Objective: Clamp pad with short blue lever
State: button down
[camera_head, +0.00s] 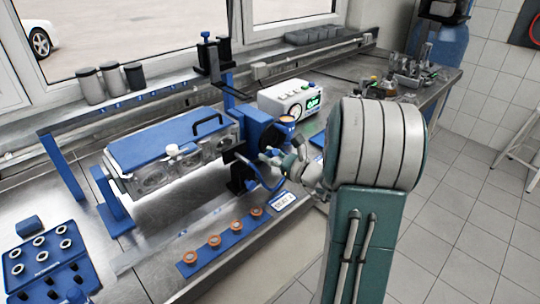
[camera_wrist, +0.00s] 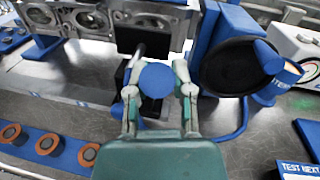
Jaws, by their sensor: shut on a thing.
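My gripper (camera_wrist: 158,84) is shut on a round blue knob (camera_wrist: 157,77), with one finger on each side of it. I take the knob for the end of the short blue lever; its shaft is hidden beneath it. In the head view my gripper (camera_head: 279,163) is beside the engine's right end, and the knob cannot be made out there. A large round black pad (camera_wrist: 230,67) in a blue frame stands just right of my gripper in the wrist view. It shows partly behind my gripper in the head view (camera_head: 266,138). Whether it touches the engine is unclear.
The engine block with a blue cover (camera_head: 165,138) lies left of my gripper. A gauge box (camera_head: 291,98) stands behind. A blue hose (camera_wrist: 238,128) curves close by at right. A blue strip with several copper-coloured rings (camera_head: 225,241) lies in front. Bare bench lies between.

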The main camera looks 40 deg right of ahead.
jog(key=shift+f, duration=0.1)
jog(key=shift+w+a+r+m+g+h, duration=0.15)
jog(key=shift+w+r+g+h, duration=0.1)
jog(key=shift+w+r+g, duration=0.35)
jog(key=shift+w+r+m+g+h, duration=0.15)
jog(key=shift+w+r+g+h, duration=0.15)
jog(key=shift+g, duration=0.5)
jog(key=w+g, duration=0.2)
jog(key=g, duration=0.1)
jog(key=shift+w+a+r+h, duration=0.15)
jog(key=shift+w+r+h, duration=0.1)
jog(key=shift+r, duration=0.15)
jog(key=w+g, duration=0.2)
jog(key=g, duration=0.1)
jog(key=shift+w+a+r+m+h, duration=0.2)
jog(key=shift+w+m+h, duration=0.1)
jog(key=shift+w+h, duration=0.1)
jog(key=shift+w+a+f+g, duration=0.1)
jog(key=shift+w+f+g, duration=0.15)
jog(key=shift+w+g, duration=0.9)
jog(key=shift+s+g, duration=0.15)
jog(key=shift+g, duration=0.2)
jog(key=shift+c, duration=2.4)
grip_release()
